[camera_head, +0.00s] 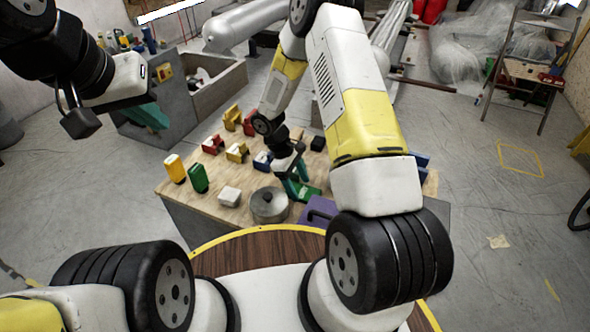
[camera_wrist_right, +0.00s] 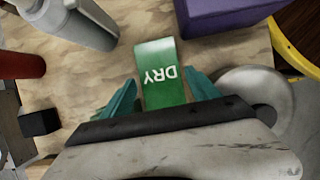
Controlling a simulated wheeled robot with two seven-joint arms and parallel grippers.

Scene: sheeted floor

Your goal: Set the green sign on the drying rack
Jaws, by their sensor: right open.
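The green sign (camera_wrist_right: 165,92), lettered "DRY", lies flat or nearly so over the wooden tabletop in the right wrist view. It also shows in the head view (camera_head: 309,192) beside my right gripper (camera_head: 291,171). The two teal fingers of my right gripper (camera_wrist_right: 162,93) are apart, one on each side of the sign's near part; I cannot tell whether they touch it. My left gripper (camera_head: 150,116) hangs at the upper left, away from the worktable, its fingers seen too poorly to judge. I cannot pick out a drying rack in either view.
The worktable (camera_head: 180,191) holds a round metal piece (camera_head: 269,206), a purple box (camera_head: 318,211), a white block (camera_head: 230,196), a green bottle (camera_head: 198,178), a yellow bottle (camera_head: 174,168) and several coloured pieces. A black cube (camera_wrist_right: 40,122) stands left in the wrist view. Floor to the right is mostly clear.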

